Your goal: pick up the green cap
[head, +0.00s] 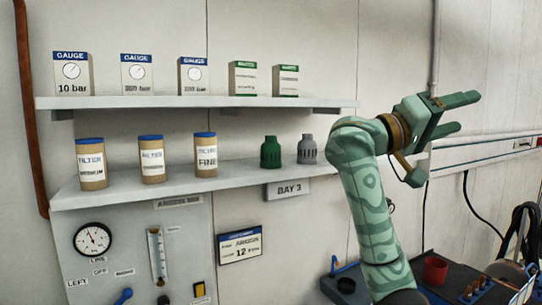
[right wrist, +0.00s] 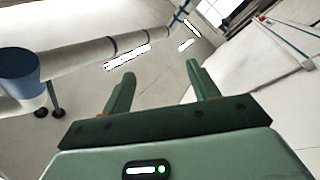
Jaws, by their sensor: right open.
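The green cap (head: 271,152) stands upright on the lower shelf (head: 240,176) in the head view, just left of a similar grey cap (head: 307,149). My right gripper (head: 468,113) is raised to the right of the shelves, its fingers pointing right, away from the cap. It is open and empty. The right wrist view shows its two fingers (right wrist: 160,88) spread apart with nothing between them. The green cap does not show in the right wrist view. My left gripper is in neither view.
Filter canisters (head: 152,159) stand on the lower shelf left of the caps. Gauge boxes (head: 137,74) and green-topped boxes (head: 243,78) stand on the upper shelf (head: 200,102), which overhangs the caps. A dark bench (head: 440,296) with a red cup (head: 435,270) is at the lower right.

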